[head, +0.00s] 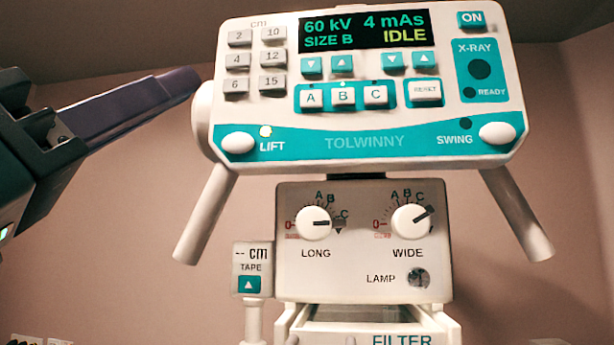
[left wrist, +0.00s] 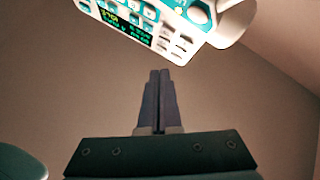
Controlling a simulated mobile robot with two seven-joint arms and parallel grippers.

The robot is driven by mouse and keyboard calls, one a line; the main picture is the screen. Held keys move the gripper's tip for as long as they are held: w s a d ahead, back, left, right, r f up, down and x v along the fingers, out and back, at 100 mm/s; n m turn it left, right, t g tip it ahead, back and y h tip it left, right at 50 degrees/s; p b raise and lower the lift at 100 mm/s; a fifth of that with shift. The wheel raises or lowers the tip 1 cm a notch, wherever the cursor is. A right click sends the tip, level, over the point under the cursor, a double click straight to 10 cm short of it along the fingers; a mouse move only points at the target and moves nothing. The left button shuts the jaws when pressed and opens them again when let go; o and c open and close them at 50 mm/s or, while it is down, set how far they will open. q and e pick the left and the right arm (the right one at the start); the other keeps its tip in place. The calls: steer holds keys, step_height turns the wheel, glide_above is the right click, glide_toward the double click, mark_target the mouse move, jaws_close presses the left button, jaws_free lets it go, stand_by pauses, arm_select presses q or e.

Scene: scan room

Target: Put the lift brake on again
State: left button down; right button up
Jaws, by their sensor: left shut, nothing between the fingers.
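The lift brake button (head: 238,143) is a white oval knob at the lower left of the control panel (head: 345,141), beside the word LIFT. The small lamp next to it (head: 265,131) glows pale yellow. My left gripper (head: 196,82) is shut and empty, up and left of the button, its tips close to the panel's left edge in the picture. I cannot tell whether they touch it. In the left wrist view the shut fingers (left wrist: 160,74) point toward the panel (left wrist: 185,48), which appears tilted. My right gripper is not in view.
A SWING knob (head: 497,133) sits at the panel's right, with a dark lamp. Below is a box with LONG (head: 314,223) and WIDE (head: 411,221) dials. Handles (head: 204,215) slant down on both sides. The wall area left of the panel is clear apart from my arm.

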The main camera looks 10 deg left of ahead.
mark_target(237, 143)
arm_select(q)
steer(key=shift+w, duration=0.1)
steer(key=shift+w+d+b, duration=0.15)
steer(key=shift+w+b, duration=0.5)
steer(key=shift+w, duration=3.65)
steer(key=shift+w, duration=0.1)
steer(key=shift+w, duration=0.35)
steer(key=shift+w, duration=0.35)
steer(key=shift+s, duration=0.8)
